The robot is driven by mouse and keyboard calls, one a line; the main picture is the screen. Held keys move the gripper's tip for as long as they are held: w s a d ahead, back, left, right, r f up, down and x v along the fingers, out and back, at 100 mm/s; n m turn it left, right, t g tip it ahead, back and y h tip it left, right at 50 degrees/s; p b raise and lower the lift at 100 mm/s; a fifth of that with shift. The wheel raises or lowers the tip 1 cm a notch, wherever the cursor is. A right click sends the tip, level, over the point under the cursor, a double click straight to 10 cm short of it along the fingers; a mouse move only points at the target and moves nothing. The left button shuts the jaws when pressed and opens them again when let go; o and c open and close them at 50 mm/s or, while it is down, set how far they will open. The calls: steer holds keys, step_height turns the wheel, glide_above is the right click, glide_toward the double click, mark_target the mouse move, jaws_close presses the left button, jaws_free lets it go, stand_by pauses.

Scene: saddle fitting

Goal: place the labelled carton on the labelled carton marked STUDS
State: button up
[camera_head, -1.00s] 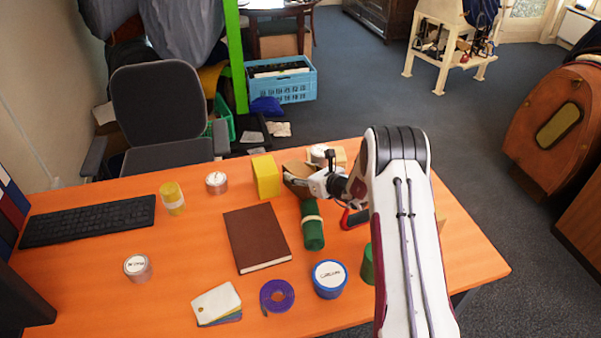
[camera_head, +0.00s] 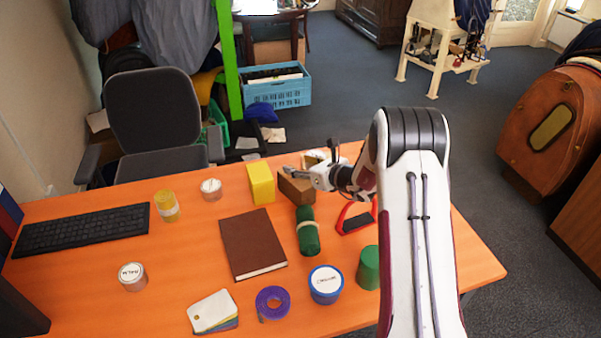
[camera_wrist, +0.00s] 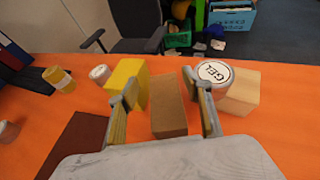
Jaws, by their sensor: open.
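A brown carton (camera_head: 297,190) stands on the table by the yellow box. It also shows in the wrist view (camera_wrist: 168,106), with no readable label. My gripper (camera_head: 299,180) is open just above it. In the wrist view the two fingers of my gripper (camera_wrist: 160,92) are apart, on either side of the carton, and look clear of it. I cannot read STUDS on any item. A pale wooden-looking box (camera_wrist: 241,92) stands to the right, partly hidden by a round tin marked GEL (camera_wrist: 214,72).
Near the carton are a yellow box (camera_head: 261,184), a green roll (camera_head: 307,232) and a red-framed item (camera_head: 354,217). A brown book (camera_head: 252,245), a blue tin (camera_head: 325,285) and a green cylinder (camera_head: 368,268) lie nearer. The orange table (camera_head: 180,255) has free room left of the book.

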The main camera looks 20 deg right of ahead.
steer(key=shift+r, duration=0.65)
